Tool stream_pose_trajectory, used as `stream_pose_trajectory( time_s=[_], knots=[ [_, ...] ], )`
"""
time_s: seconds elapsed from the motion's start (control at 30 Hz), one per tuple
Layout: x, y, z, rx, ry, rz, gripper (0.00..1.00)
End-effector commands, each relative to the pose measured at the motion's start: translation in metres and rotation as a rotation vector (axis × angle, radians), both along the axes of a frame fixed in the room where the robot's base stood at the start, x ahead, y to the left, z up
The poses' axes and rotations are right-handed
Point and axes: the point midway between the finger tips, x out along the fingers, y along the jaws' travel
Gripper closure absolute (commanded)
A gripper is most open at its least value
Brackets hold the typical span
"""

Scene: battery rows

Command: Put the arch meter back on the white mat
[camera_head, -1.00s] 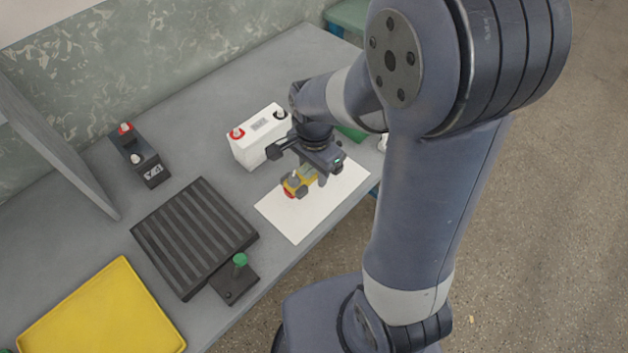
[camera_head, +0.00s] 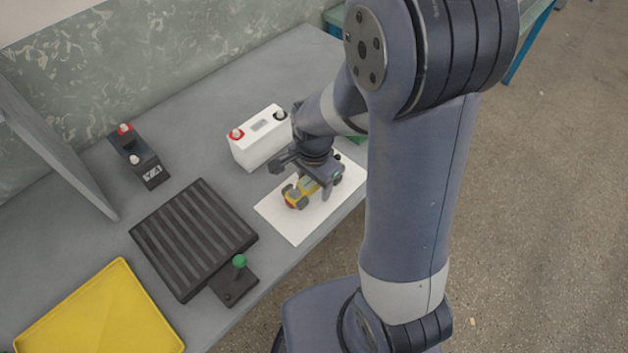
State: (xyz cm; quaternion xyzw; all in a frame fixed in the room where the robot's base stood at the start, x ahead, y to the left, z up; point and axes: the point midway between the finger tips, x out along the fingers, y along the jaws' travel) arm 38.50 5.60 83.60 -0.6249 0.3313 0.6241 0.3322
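The arch meter (camera_head: 293,197), yellow with red and grey parts, is at the white mat (camera_head: 289,228), over its upper middle part. My gripper (camera_head: 308,181) is right above the meter, pointing down, with its fingers on either side of the meter's top. It appears shut on the meter, though the finger contact is partly hidden. The meter looks roughly upright and very low over the mat; I cannot tell whether its underside touches.
A white battery (camera_head: 260,139) with red and black terminals stands just behind the mat. A black ribbed tray (camera_head: 194,238), a green-knobbed black block (camera_head: 235,281), a yellow tray (camera_head: 100,312) and a black device (camera_head: 139,157) lie to the left. The bench back is clear.

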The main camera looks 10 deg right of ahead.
Motion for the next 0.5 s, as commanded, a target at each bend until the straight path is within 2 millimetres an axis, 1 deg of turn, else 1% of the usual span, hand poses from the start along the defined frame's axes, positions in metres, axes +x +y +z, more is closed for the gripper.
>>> stream_pose_trajectory(
  time_s=[0.2, 0.3, 0.37, 0.47, 0.5],
  knots=[
    [0.0, 0.0, 0.0, 0.0, 0.0, 0.0, 0.42],
    [0.0, 0.0, 0.004, 0.0, 0.0, 0.0, 0.42],
    [0.001, 0.0, 0.009, 0.001, -0.003, 0.0, 0.42],
    [0.002, 0.0, 0.025, 0.001, -0.007, 0.0, 0.42],
    [0.001, 0.0, 0.033, 0.001, -0.007, 0.0, 0.42]
  ],
)
